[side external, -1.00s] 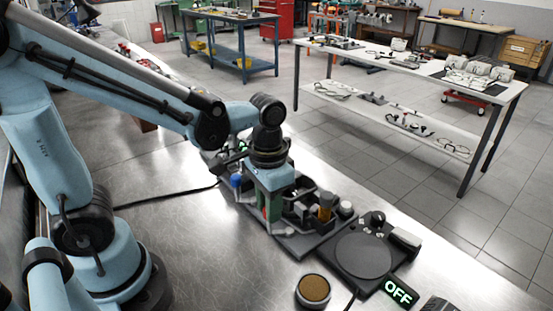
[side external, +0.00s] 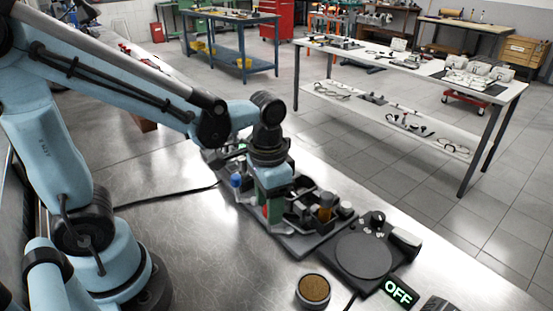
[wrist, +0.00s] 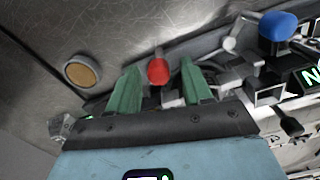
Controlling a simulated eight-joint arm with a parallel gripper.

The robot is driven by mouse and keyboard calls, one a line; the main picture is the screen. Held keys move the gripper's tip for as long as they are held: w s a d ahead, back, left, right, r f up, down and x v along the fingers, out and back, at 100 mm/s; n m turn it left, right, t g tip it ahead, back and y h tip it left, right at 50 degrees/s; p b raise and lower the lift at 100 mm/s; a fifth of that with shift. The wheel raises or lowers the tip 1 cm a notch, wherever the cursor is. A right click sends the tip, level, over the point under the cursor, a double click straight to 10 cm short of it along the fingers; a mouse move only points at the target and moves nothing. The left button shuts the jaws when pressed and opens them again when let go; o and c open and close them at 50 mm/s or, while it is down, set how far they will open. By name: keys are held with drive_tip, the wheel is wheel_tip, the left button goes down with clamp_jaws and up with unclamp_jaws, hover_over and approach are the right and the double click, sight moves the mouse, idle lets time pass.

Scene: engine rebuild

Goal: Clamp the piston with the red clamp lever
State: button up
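The red clamp lever's round knob (wrist: 158,71) shows in the wrist view between and just beyond my two green fingers. My gripper (wrist: 159,64) is open, with a gap on each side of the knob. In the side view my gripper (side external: 268,207) points down over the dark fixture (side external: 300,246), and only a little red shows by the fingers. The lever's arm is mostly hidden. I cannot make out the piston for sure; my gripper and the fixture parts block the view.
A blue knob (side external: 236,181) stands left of my gripper on the fixture. To the right are an orange-yellow cylinder (side external: 326,205), a black device with a round plate (side external: 363,254) and an OFF display (side external: 398,292). A brown-topped round container (side external: 313,289) sits in front. The left bench is mostly clear.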

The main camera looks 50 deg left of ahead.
idle(0.3)
wheel_tip(320, 180, up, 12)
idle(0.8)
drive_tip(key=a+f+n+t, duration=0.2)
drive_tip(key=a+f+t, duration=0.2)
drive_tip(key=f+t, duration=0.2)
drive_tip(key=shift+n+t, duration=0.3)
drive_tip(key=shift+t, duration=0.3)
